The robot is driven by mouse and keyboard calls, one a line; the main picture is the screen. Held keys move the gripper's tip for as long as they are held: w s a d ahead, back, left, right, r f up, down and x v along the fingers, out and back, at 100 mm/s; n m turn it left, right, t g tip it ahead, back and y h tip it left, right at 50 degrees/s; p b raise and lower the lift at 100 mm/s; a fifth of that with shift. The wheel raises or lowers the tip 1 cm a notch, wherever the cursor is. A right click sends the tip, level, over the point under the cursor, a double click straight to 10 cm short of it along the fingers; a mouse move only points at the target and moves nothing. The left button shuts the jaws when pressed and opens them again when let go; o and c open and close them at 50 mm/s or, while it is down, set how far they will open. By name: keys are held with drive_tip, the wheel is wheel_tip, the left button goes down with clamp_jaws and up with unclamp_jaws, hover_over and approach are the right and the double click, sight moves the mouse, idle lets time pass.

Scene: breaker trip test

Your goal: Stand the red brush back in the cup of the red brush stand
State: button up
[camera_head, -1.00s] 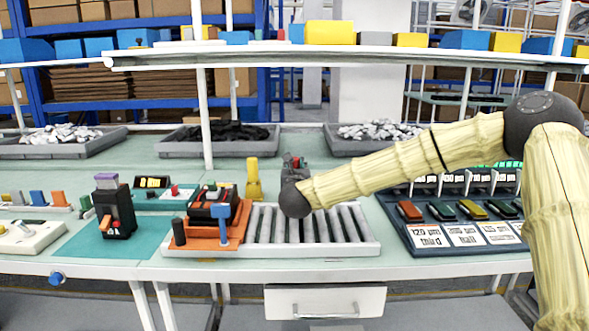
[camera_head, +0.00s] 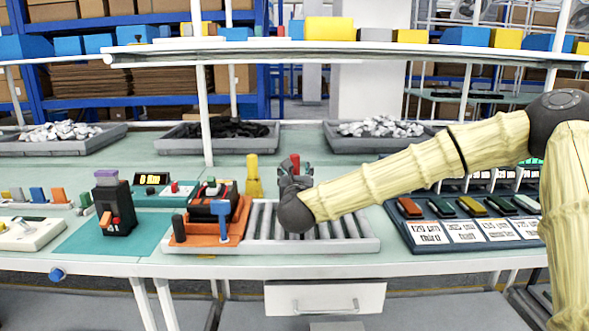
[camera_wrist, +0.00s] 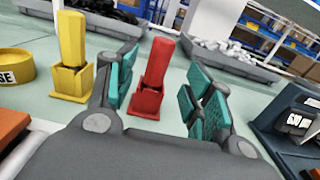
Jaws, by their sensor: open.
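The red brush (camera_wrist: 157,62) shows in the wrist view as a red upright handle. Its lower end is in the cup of the red brush stand (camera_wrist: 145,103), which rests on the green table. In the head view the red brush (camera_head: 295,161) shows just behind my gripper (camera_head: 294,180), and the stand is hidden. In the wrist view my gripper (camera_wrist: 160,65) is open, with one teal-padded finger on each side of the brush in the picture. Gaps show between the pads and the handle. I cannot tell whether the handle lies between the fingertips or just beyond them.
A yellow brush in a yellow stand (camera_wrist: 69,82) is close on the left. A yellow round container (camera_wrist: 14,67) lies farther left. The roller tray (camera_head: 345,246) is in front, and a dark labelled rack (camera_head: 415,240) is on the right. Grey bins stand behind.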

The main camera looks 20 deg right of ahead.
drive_tip(key=shift+v, duration=2.25)
drive_tip(key=o, duration=1)
drive_tip(key=shift+o, duration=0.2)
wheel_tip(320, 180, up, 9)
drive_tip(key=p, duration=0.3)
drive_tip(key=shift+p, duration=0.35)
